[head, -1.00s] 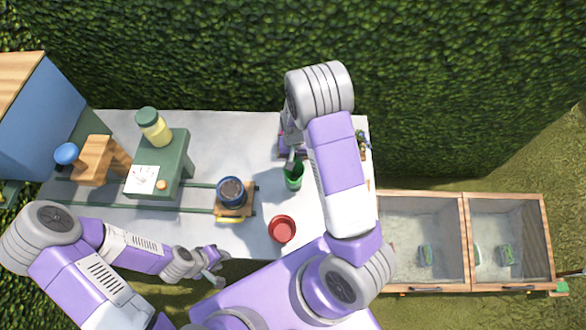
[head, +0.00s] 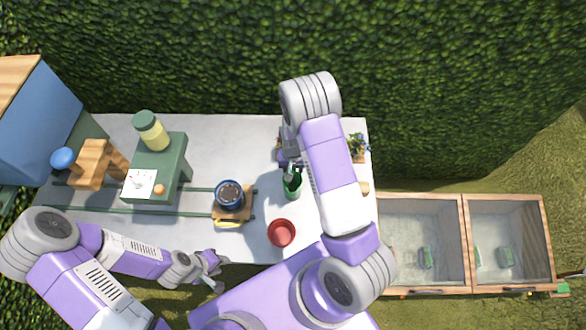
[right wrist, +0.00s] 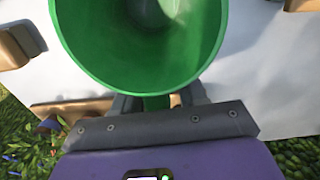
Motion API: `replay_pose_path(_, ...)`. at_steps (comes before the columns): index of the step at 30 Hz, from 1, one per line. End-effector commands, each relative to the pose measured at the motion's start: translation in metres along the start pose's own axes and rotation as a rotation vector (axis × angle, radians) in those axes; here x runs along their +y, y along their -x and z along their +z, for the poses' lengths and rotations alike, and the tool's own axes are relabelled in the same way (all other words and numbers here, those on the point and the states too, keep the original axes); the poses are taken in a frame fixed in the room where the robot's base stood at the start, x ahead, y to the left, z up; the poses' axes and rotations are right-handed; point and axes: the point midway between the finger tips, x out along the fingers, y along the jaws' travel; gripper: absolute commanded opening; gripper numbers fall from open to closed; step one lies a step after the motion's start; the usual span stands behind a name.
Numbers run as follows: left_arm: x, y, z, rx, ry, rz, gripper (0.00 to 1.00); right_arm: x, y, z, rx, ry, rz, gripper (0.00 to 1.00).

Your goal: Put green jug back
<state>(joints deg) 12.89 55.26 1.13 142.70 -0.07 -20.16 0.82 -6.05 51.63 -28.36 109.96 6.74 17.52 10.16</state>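The green jug (head: 292,189) is at the right part of the white table in the head view, behind the red pot. The right wrist view shows its wide open mouth (right wrist: 140,45) close up. My right gripper (head: 292,172) is at the jug, and its fingers (right wrist: 158,100) lie either side of the green handle strip below the rim. It appears shut on the handle; the fingertips are hidden under the rim. I cannot tell whether the jug's base touches the table. My left gripper (head: 214,272) is empty in front of the table; its finger gap is unclear.
A red pot (head: 281,233) stands near the front edge. A blue-rimmed pot (head: 229,193) sits on a wooden carriage on green rails. A green stand (head: 160,165) with a yellow jar (head: 150,132) is left. A small plant (head: 358,146) is right of my right arm. Wooden-framed bins (head: 465,240) are right.

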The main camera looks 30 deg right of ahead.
Motion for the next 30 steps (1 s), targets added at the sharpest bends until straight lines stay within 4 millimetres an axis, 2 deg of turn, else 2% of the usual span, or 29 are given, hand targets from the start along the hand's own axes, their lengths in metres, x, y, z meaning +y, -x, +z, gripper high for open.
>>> replay_pose_path(9, 0.000, 0.001, 0.000, 0.000, 0.000, 0.000, 0.35, 0.000, 0.001, 0.000, 0.000, 0.000, 0.000, 0.51)
replay_pose_path(13, 0.002, 0.005, 0.000, 0.000, 0.000, 0.000, 0.35, 0.000, 0.007, 0.000, 0.000, 0.000, 0.000, 0.51)
replay_pose_path(17, 0.002, 0.005, 0.000, 0.000, 0.000, 0.000, 0.35, -0.001, 0.028, -0.001, 0.004, 0.000, -0.003, 0.51)
replay_pose_path(24, 0.004, 0.009, 0.000, 0.000, 0.000, 0.000, 0.35, -0.001, 0.082, -0.001, 0.004, 0.001, -0.003, 0.51)
replay_pose_path(30, 0.004, 0.012, 0.001, 0.000, 0.000, 0.000, 0.35, 0.000, 0.113, 0.000, 0.002, 0.000, -0.001, 0.51)
